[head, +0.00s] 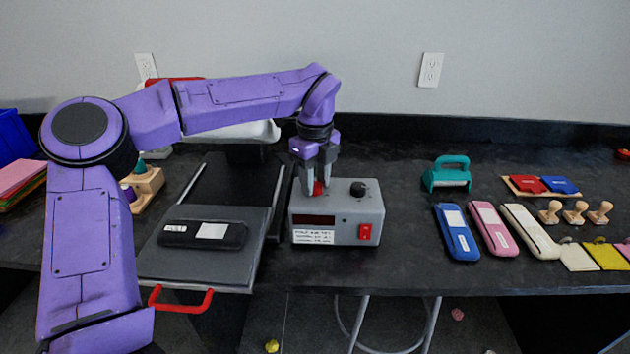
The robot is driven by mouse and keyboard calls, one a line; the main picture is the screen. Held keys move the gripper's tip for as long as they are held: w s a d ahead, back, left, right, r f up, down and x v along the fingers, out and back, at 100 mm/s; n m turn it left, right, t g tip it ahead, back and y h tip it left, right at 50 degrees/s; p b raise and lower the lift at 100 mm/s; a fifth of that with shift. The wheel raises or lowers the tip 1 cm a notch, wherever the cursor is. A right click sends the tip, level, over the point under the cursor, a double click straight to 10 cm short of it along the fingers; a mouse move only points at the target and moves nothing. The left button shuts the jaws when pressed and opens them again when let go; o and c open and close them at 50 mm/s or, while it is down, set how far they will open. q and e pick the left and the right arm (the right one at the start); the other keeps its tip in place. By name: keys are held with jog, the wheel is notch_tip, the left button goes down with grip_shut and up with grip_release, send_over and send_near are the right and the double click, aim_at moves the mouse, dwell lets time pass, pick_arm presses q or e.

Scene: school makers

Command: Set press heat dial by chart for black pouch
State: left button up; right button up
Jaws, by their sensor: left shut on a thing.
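The grey control box (362,208) stands on the counter, right of the heat press (157,262). A black knob (358,188) and a red knob (318,187) sit on its top. My left gripper (319,184) points down at the box's top left and is shut on the red knob, which its fingers partly hide. The box's front has a dark display (313,220), a red switch (365,231) and a white chart label (313,237), too small to read. The black pouch (194,234) lies flat on the press plate, a white patch on it. My right gripper is not in view.
Blue (457,238), pink (493,232) and cream (531,232) pouches lie to the right, near several wooden stamps (575,212). A teal tool (446,175) stands behind them. A red handle (180,301) juts from the press front.

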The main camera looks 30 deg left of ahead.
aim_at(315, 184)
pick_arm(q)
jog(key=o, duration=1)
jog(key=shift+o, duration=0.2)
notch_tip(315, 184, up, 11)
jog(key=shift+f+p, duration=0.2)
jog(key=shift+p, duration=0.2)
